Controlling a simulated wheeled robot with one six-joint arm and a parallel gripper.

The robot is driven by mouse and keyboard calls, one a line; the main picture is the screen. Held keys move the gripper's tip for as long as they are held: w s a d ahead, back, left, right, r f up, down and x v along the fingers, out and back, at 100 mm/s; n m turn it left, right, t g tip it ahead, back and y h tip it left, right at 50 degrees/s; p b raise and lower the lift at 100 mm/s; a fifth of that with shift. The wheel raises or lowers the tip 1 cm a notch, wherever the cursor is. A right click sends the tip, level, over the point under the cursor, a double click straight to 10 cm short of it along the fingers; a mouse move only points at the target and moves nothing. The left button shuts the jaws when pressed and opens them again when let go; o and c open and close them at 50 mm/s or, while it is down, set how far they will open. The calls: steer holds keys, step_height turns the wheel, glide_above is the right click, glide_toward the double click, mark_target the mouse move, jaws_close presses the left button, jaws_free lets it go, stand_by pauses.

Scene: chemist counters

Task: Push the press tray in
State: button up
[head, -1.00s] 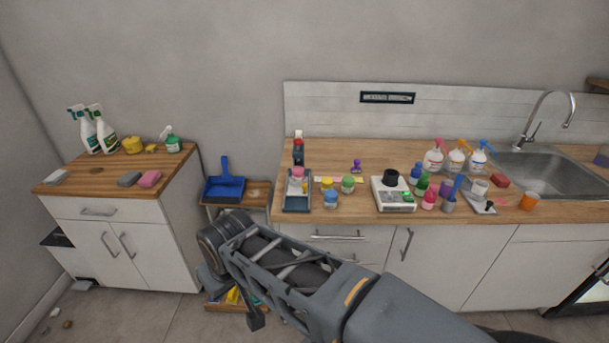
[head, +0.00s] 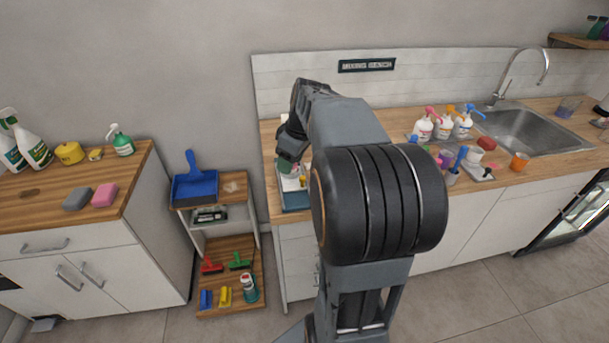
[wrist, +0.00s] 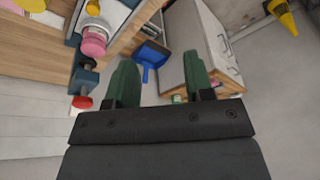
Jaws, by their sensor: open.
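The press tray (head: 295,200) is dark blue-grey and sits at the left end of the wooden counter, near its front edge. My arm and gripper hide much of it and the press behind it. In the wrist view the dark blue press (wrist: 86,76) is at the upper left, with a pink-lidded jar (wrist: 96,40) beside it and a red knob (wrist: 82,102). My gripper (head: 287,163) is over the tray area in the head view. Its green fingers are apart and empty in the wrist view (wrist: 160,76). I cannot tell whether it touches the tray.
A low shelf unit holding a blue dustpan (head: 195,187) stands in the gap left of the counter (head: 268,135). A white cabinet (head: 80,255) is farther left. Pump bottles (head: 443,127) and cups stand right of my arm, before the sink (head: 525,133).

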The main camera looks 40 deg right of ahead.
mark_target(303, 177)
steer(key=w+d+f+n+y, duration=0.1)
steer(key=d, duration=0.5)
steer(key=w+d+f+n, duration=0.1)
steer(key=d+n, duration=0.1)
steer(key=d, duration=0.4)
steer(key=shift+t, duration=0.4)
steer(key=x, duration=0.6)
steer(key=p+x, duration=0.1)
steer(key=x, duration=0.5)
steer(key=shift+a+f, duration=0.3)
jaws_close()
